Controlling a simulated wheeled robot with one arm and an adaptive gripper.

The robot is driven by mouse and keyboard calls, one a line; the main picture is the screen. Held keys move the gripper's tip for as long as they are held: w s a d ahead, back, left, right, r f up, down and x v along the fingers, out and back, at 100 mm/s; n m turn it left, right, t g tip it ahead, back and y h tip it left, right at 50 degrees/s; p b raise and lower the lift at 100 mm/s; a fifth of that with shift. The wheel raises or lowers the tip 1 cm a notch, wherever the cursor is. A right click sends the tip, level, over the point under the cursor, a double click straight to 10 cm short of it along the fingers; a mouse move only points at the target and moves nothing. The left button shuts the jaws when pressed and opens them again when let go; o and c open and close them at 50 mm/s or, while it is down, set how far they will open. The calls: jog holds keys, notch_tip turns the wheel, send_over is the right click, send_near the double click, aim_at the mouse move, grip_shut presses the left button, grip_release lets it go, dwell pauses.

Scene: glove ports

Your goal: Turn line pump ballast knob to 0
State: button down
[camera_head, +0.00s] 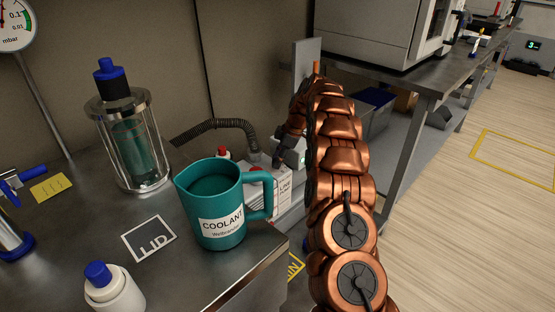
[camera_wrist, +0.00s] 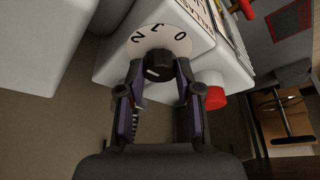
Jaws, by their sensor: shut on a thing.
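The ballast knob (camera_wrist: 159,66) is black with a short white mark and sits on a round pale dial (camera_wrist: 157,37) lettered 2, 1 and 0. The dial is on the white line pump (camera_wrist: 110,70). In the wrist view my gripper (camera_wrist: 160,72) is shut on the knob, one finger on each side. The white mark shows on the knob's lower left face; I cannot tell which number the knob is set to. In the head view the pump (camera_head: 283,180) stands behind the teal jug, partly hidden by the jug and my arm; the knob is hidden there.
A teal coolant jug (camera_head: 212,205) stands at the bench corner, close to my arm. A ribbed hose (camera_head: 225,124) runs behind it. A glass vessel with a blue cap (camera_head: 130,140) and a white bottle (camera_head: 112,290) stand left. A red cap (camera_wrist: 212,88) sits beside the knob.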

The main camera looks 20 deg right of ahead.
jog(key=shift+s+m, duration=0.1)
jog(key=shift+m, duration=0.2)
jog(key=m+p, duration=0.1)
jog(key=m+t+p, duration=0.1)
jog(key=m, duration=0.1)
jog(key=shift+s+a+m+h, duration=0.15)
jog(key=shift+m+h, duration=0.15)
jog(key=shift+h, duration=0.1)
jog(key=m+t+h+p, duration=0.1)
jog(key=m+p, duration=0.2)
jog(key=m, duration=0.1)
jog(key=shift+r, duration=0.2)
jog(key=m+h+p, duration=0.1)
jog(key=m+p, duration=0.2)
jog(key=m+h+p, duration=0.1)
jog(key=m+p, duration=0.1)
jog(key=p, duration=0.1)
jog(key=shift+f+m+t, duration=0.1)
jog(key=shift+m+t, duration=0.2)
jog(key=shift+m, duration=0.1)
jog(key=shift+a+f+m+h+p, duration=0.15)
jog(key=shift+m+h+p, duration=0.65)
jog(key=shift+m, duration=1.1)
jog(key=c, duration=0.8)
grip_release()
